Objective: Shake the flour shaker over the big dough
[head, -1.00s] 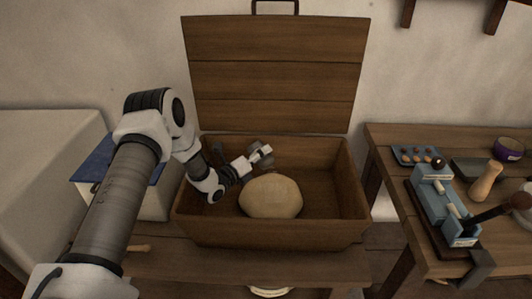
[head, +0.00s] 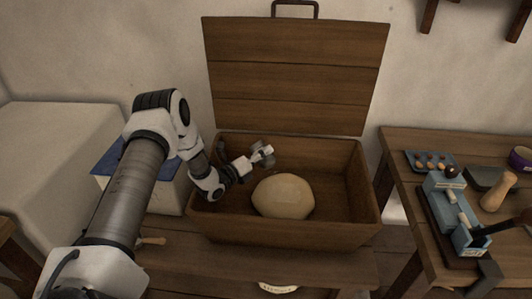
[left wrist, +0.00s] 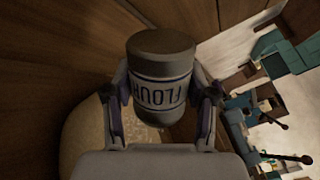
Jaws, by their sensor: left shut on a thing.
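The big dough (head: 283,197) is a pale round lump on the floor of an open wooden chest (head: 284,233). My left gripper (head: 262,157) is inside the chest's outline, above and slightly left of the dough. It is shut on the flour shaker, a grey cylinder with a blue-edged label. The shaker (left wrist: 161,75) shows clearly between the two fingers in the left wrist view, with the dough (left wrist: 88,140) pale behind it at lower left. In the head view the shaker is small and partly hidden by the fingers. My right gripper is not in view.
The chest's raised lid (head: 295,75) stands behind the dough. A table on the right holds a blue tool (head: 455,215), a blue tray (head: 430,162) and a wooden pestle-like piece (head: 498,190). A pale box with a blue top (head: 108,160) stands left.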

